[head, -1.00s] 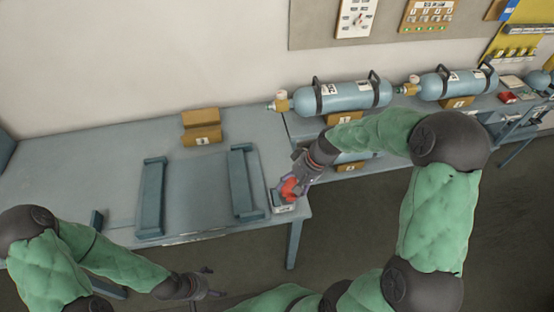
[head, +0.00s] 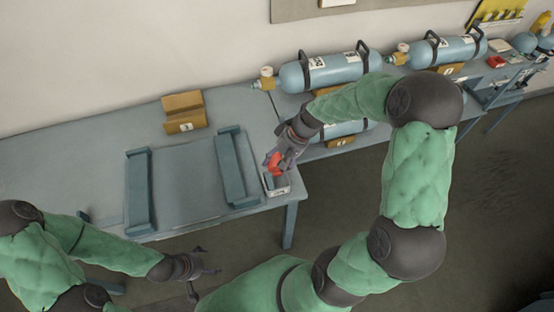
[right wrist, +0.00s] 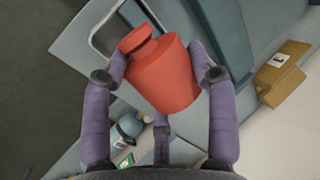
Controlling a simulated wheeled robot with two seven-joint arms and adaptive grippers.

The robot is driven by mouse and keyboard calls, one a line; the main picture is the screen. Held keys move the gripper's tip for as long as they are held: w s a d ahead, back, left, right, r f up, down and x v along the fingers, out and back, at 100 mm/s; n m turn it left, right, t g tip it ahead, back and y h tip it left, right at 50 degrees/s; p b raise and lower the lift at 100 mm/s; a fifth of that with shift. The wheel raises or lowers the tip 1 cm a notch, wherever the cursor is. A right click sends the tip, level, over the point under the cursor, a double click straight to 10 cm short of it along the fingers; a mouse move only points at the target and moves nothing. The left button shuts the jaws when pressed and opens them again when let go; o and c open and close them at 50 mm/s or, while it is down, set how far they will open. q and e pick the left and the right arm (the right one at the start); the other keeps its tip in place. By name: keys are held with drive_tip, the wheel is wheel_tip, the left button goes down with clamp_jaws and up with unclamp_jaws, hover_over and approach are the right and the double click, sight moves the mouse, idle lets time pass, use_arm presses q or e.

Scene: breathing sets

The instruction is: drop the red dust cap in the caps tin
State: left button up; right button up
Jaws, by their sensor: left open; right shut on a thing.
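The red dust cap (right wrist: 165,78) is between the fingers of my right gripper (right wrist: 160,75), which is shut on it. In the head view the red cap (head: 272,162) shows at the tip of my right gripper (head: 280,160), close above the caps tin. The caps tin (head: 282,192) is a small, pale, open box at the right end of the table. In the right wrist view the tin's rim (right wrist: 97,36) shows behind the cap, which partly hides it. My left gripper (head: 205,272) is open and empty, low in front of the table.
The table (head: 70,160) carries two blue-grey rails (head: 139,195) and a tan block (head: 184,113). Blue cylinders (head: 322,73) lie on a further bench at the back right. Open floor lies right of the table's edge.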

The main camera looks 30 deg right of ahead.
drive_tip(key=shift+f+b, duration=1.65)
drive_tip(key=shift+f, duration=0.75)
drive_tip(key=o, duration=1)
drive_tip(key=v, duration=1.2)
